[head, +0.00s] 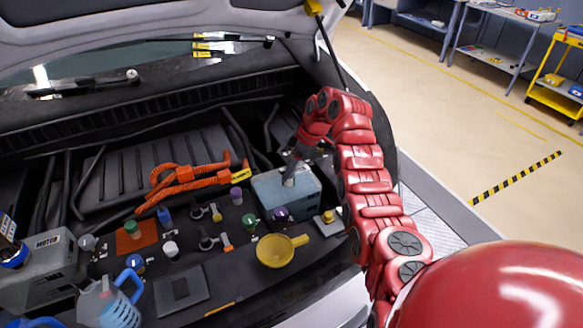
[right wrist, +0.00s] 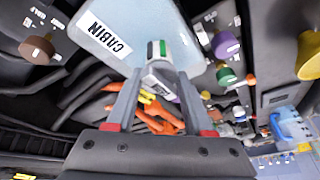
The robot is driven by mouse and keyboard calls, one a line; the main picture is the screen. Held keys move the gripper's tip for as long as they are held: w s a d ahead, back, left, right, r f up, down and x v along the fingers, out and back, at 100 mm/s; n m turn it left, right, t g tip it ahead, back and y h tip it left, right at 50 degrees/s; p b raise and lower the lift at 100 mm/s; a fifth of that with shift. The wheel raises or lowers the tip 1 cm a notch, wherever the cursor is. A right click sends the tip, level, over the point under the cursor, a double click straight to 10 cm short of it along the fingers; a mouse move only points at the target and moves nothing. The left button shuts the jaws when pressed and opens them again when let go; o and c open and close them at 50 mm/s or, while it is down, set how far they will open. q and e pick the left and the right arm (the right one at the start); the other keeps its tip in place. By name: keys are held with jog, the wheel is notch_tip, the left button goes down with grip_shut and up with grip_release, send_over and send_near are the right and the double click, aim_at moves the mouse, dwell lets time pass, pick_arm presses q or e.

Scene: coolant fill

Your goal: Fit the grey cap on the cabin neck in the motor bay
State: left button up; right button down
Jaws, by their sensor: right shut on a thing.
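The cabin tank (head: 268,203) is a pale blue-grey box in the motor bay, right of centre. In the right wrist view the tank (right wrist: 130,18) shows a white CABIN label. My right gripper (head: 288,180) reaches down over the tank's top. In the right wrist view this gripper (right wrist: 157,84) is shut on the grey cap (right wrist: 160,76). A pale neck-like part with black and green marks (right wrist: 156,50) shows just beyond the cap, at the tank. I cannot tell whether the cap is seated or only touching there. My left gripper is not in view.
Several coloured caps stand around the tank, including a green one (head: 249,220) and a purple one (head: 281,214). A yellow funnel (head: 272,252) lies in front. Orange cables (head: 185,178) run left. A MOTOR tank (head: 40,272) and blue-handled jug (head: 108,303) are at front left.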

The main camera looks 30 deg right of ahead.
jog(key=shift+f+b, duration=0.3)
jog(key=shift+f, duration=0.25)
jog(key=shift+c, duration=1)
grip_release()
